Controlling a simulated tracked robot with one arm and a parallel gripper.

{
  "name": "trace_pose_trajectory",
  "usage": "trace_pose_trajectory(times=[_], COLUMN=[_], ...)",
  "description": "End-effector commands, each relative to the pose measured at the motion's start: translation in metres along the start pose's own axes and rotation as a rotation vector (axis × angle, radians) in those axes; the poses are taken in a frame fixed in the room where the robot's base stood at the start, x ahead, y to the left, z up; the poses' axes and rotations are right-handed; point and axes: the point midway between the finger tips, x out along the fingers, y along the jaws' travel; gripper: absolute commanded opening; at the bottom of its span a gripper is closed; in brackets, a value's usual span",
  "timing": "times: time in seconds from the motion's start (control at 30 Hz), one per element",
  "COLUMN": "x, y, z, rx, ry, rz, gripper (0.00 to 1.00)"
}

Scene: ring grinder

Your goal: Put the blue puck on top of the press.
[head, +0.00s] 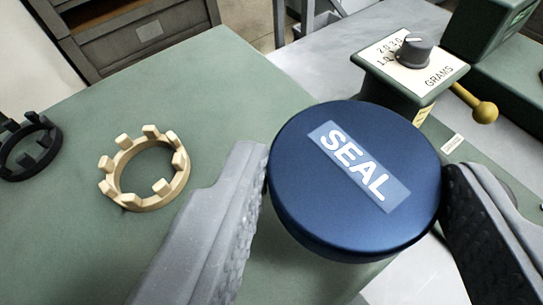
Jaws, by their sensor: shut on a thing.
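The blue puck (300,195), a round disc with a "SEAL" label, is between the two grey fingers of my gripper (354,190). The fingers are shut on its left and right sides, and it appears held above the surface, slightly tilted in the picture. Green machine parts stand at the upper right: a post with a grey dial (414,50) and a "GRAMS" plate, and a larger green body (490,25) behind it. I cannot tell which of these is the press; the puck hides part of this area.
A cream toothed ring (181,186) lies on the green table (225,90) at left, with a black toothed ring (14,172) at the left edge. A yellow-knobbed lever (484,112) sticks out beside the dial post. A grey drawer cabinet (140,35) stands behind. The green surface between is clear.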

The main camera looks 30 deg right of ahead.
Motion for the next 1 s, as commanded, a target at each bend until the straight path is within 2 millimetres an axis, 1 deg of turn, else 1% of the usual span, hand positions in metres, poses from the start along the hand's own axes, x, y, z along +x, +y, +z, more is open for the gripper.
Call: trace_pose_trajectory(times=[0.27, 0.4, 0.5, 0.9, 0.93, 0.97, 1.0], x=[0.009, 0.017, 0.021, 0.023, 0.023, 0.022, 0.022], y=[-0.008, -0.007, -0.008, -0.007, -0.007, -0.007, -0.007], z=[-0.004, 0.016, 0.028, 0.032, 0.032, 0.031, 0.031], rx=[0.003, 0.000, 0.000, 0.003, 0.003, 0.003, 0.003], ry=[0.001, 0.000, -0.001, 0.001, 0.001, 0.001, 0.001], rz=[-0.002, 0.001, -0.001, -0.002, -0.001, -0.001, -0.001], gripper=[0.23, 0.23, 0.23, 0.23, 0.55, 0.63, 0.74])
